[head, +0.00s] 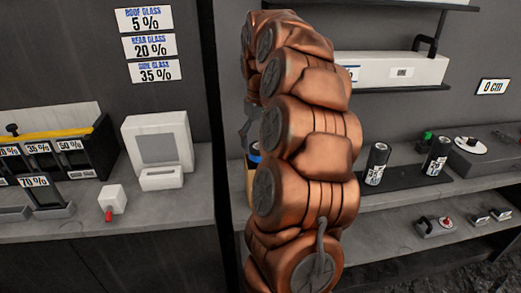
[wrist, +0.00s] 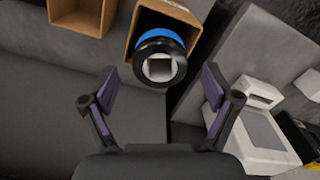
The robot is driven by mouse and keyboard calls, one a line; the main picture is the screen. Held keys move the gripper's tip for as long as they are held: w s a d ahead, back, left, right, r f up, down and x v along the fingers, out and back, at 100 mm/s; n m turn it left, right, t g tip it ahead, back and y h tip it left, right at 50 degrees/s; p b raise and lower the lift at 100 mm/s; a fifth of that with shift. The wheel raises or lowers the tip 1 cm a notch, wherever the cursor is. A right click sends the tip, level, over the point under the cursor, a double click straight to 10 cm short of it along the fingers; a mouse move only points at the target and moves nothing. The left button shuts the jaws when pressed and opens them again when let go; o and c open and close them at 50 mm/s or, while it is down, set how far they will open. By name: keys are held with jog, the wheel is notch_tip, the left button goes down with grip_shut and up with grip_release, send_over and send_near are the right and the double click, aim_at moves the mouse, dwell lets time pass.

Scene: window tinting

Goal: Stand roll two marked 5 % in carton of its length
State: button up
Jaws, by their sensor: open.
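A black roll (wrist: 160,62) with a blue band and a pale square core stands in a brown carton (wrist: 133,24) in the wrist view. No mark on it is readable there. My gripper (wrist: 160,90) is open, its two fingers on either side of the roll's near end, with gaps and no visible contact. In the head view my arm hides most of this carton (head: 251,181) and its roll (head: 254,150). Two black rolls with white labels, a left roll (head: 376,164) and a right roll (head: 436,156), stand on a dark mat. Their labels are too small to read.
A second, empty-looking carton (wrist: 78,14) is beside the first. A white device (head: 158,145), a small white block (head: 112,198) and a label rack (head: 98,150) stand on the left counter. Signs (head: 148,46) give roof 5 %, rear 20 %, side 35 %. A 0 cm sign (head: 492,87) hangs right.

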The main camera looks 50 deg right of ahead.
notch_tip(320, 180, up, 7)
jog(key=b, duration=0.1)
dwell(0.5)
jog(key=shift+r, duration=0.1)
jog(key=s+a+f+n, duration=0.2)
jog(key=a, duration=0.8)
jog(key=s+a+f+n, duration=0.1)
jog(key=s+a+f, duration=0.2)
jog(key=a, duration=0.8)
jog(key=s+a+f+g, duration=0.1)
jog(key=s+a+f, duration=0.4)
jog(key=s, duration=0.4)
jog(key=s+a+f, duration=0.6)
jog(key=s+f, duration=0.1)
jog(key=s, duration=0.2)
jog(key=shift+s+a+g, duration=0.15)
jog(key=shift+s+g, duration=0.25)
